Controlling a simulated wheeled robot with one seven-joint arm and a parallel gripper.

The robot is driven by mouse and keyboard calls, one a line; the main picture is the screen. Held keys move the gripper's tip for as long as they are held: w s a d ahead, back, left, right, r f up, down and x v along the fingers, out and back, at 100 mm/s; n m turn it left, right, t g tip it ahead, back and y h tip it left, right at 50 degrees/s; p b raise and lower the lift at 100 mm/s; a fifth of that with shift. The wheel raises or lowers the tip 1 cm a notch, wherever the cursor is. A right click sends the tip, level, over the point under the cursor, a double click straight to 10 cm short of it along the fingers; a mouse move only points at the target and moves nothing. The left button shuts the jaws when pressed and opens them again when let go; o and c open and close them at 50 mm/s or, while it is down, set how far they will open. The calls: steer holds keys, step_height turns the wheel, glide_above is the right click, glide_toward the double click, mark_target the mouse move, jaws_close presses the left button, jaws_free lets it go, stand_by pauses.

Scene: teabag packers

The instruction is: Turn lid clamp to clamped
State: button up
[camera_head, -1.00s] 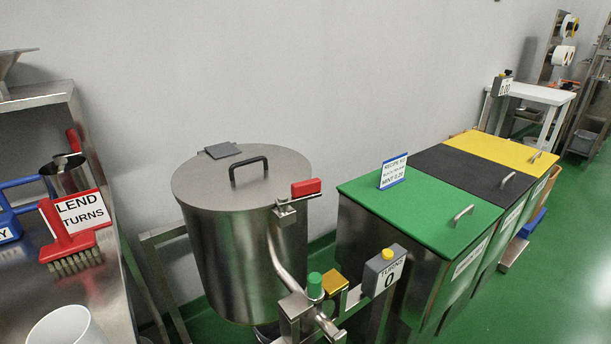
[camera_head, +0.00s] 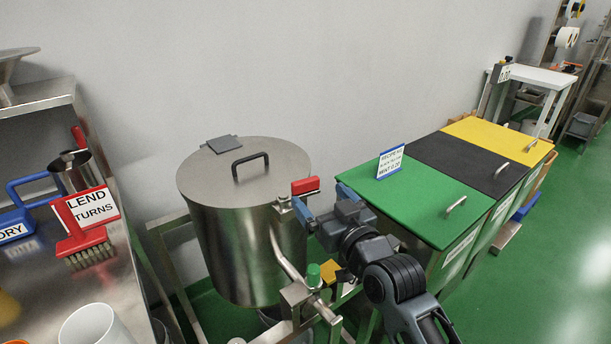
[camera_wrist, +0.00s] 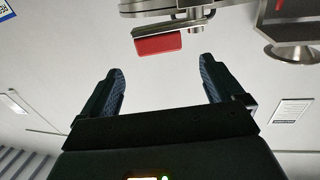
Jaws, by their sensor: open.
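The lid clamp has a red handle (camera_head: 305,186) on a metal bracket at the right rim of the steel drum (camera_head: 245,225). The drum's lid (camera_head: 215,180) is on, with a black handle on top. My gripper (camera_head: 304,212) is open and empty, just below and beside the red handle. In the wrist view, the red handle (camera_wrist: 158,45) lies ahead of my open fingers (camera_wrist: 162,82), roughly between them but beyond the tips.
A green-lidded bin (camera_head: 430,205) stands right of the drum, with black and yellow lids beyond. A green knob (camera_head: 313,272) and yellow block (camera_head: 331,273) sit below my gripper. A steel table (camera_head: 40,290) with a red brush is at left.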

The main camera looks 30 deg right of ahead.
mark_target(307, 183)
steer(key=shift+w+d+p, duration=0.15)
steer(key=shift+w+p, duration=0.1)
steer(key=shift+w, duration=1.05)
steer(key=shift+w+d+p, duration=0.2)
steer(key=shift+w, duration=1.1)
steer(key=shift+w+d+p, duration=0.15)
steer(key=shift+w+p, duration=0.1)
steer(key=shift+w, duration=1.05)
steer(key=shift+c, duration=0.4)
steer(key=c, duration=1.3)
steer(key=shift+c, duration=0.2)
